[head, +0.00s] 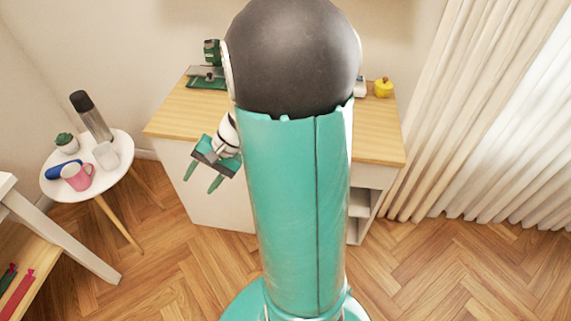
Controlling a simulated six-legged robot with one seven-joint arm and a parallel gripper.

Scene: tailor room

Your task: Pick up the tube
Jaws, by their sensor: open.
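My gripper (200,182) is open and empty, with its two green fingers pointing down in front of the wooden-topped cabinet (165,123). Which thing is the tube is not certain. A blue rounded object (60,170) lies at the left of the white round side table (118,163), partly behind a pink mug (76,177). Red (17,294) and dark green (8,277) long thin objects lie on a wooden surface at the lower left. My gripper is apart from all of these, to their right.
A tall flask (91,117), a white cup (106,155) and a potted plant (66,142) share the side table. A green machine (208,75) and a yellow object (383,87) are on the cabinet. My arm hides its middle. Open floor (470,275) lies right, below curtains (465,130).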

